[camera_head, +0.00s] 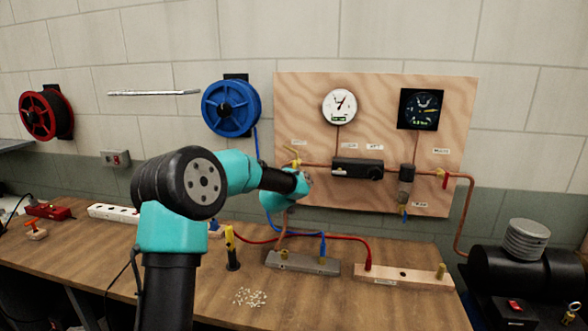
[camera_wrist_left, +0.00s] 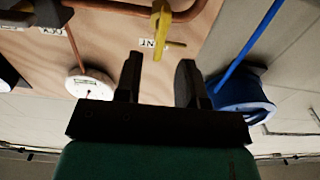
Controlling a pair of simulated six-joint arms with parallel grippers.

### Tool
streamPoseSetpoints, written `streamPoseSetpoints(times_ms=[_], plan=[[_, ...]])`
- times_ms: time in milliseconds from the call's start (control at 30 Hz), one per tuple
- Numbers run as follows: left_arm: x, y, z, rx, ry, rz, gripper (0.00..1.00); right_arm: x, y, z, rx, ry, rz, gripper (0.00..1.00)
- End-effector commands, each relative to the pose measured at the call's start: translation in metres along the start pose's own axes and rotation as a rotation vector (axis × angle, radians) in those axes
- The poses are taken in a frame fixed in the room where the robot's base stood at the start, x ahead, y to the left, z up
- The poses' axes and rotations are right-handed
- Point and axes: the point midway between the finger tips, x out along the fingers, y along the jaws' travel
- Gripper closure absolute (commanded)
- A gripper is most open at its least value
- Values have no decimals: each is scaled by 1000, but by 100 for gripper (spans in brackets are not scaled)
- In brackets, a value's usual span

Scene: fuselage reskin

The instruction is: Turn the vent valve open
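A plywood panel (camera_head: 300,100) on the wall carries a copper pipe run with small valves. A yellow valve handle (camera_head: 293,157) is at the left end of the pipe; it also shows in the left wrist view (camera_wrist_left: 160,22). A red valve handle (camera_head: 444,178) is at the right, and a blue one (camera_head: 404,215) is at the lower middle. In the head view my wrist hides the fingers.
A round white gauge (camera_head: 340,107) and a dark dial (camera_head: 420,109) are above the pipe. A blue hose reel (camera_head: 231,107) hangs close left of the panel. Hoses and a grey manifold block (camera_head: 302,264) lie on the bench below. A black compressor (camera_head: 520,270) is at right.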

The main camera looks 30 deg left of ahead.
Motion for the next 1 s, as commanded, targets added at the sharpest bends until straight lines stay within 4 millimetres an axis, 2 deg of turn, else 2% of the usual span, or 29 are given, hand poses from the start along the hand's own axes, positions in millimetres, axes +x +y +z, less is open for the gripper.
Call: streamPoseSetpoints(times_ms=[200, 433, 867, 1000], plan=[[30, 0, 1, 0, -1, -1, 64, 0, 0, 0, 0, 0, 0, 49], [54, 0, 1, -1, -1, -1, 64, 0, 0, 0, 0, 0, 0, 49], [61, 0, 0, 0, -1, 0, 64, 0, 0, 0, 0, 0, 0, 49], [61, 0, 0, 0, -1, 0, 76, 0, 0, 0, 0, 0, 0, 49]])
